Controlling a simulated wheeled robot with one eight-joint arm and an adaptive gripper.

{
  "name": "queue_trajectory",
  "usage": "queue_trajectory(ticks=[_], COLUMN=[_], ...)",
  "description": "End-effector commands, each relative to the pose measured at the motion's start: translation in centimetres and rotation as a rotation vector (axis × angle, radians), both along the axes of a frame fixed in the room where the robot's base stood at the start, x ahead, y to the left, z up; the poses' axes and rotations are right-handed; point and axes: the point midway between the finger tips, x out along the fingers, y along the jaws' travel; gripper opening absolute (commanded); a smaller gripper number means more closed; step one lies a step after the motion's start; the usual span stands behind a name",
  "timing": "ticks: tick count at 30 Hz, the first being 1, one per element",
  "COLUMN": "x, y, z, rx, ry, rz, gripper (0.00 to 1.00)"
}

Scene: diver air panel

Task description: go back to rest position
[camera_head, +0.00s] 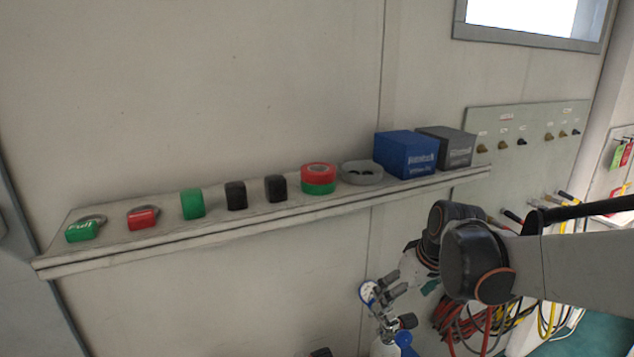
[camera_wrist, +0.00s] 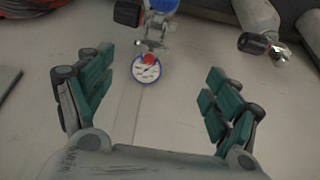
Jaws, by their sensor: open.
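My gripper (camera_wrist: 155,105) is open and empty in the wrist view, its two green-padded fingers spread wide apart. A round pressure gauge (camera_wrist: 146,68) with a white dial and blue rim shows beyond and between the fingers, apart from them. In the head view my gripper (camera_head: 396,288) is small and dark, below the shelf and beside the gauge (camera_head: 368,292). My arm comes in from the right and partly hides the gripper and the wall behind it.
A wall shelf (camera_head: 280,222) holds green and red tags, green and black blocks, tape rolls, a grey dish, a blue box (camera_head: 405,154) and a grey box (camera_head: 447,146). A valve panel (camera_head: 520,150) and coiled hoses (camera_head: 468,322) are at the right.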

Motion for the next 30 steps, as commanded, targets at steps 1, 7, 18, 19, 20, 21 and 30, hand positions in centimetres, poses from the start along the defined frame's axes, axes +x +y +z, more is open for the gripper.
queue_trajectory(ticks=[1,7,18,19,20,21,30], x=[-1.4,-6.1,-14.5,-15.1,-15.7,-16.4,-19.3], y=[0.3,0.8,1.3,1.4,1.4,1.4,1.3], z=[0.6,2.7,3.7,3.6,3.5,3.4,2.6], rx=[-0.001,-0.002,0.017,0.020,0.023,0.026,0.043], ry=[-0.009,-0.051,-0.138,-0.145,-0.153,-0.162,-0.203], rz=[-0.018,-0.102,-0.246,-0.256,-0.267,-0.279,-0.335], gripper=[0.83,0.83,0.83,0.83,0.83,0.83,0.83])
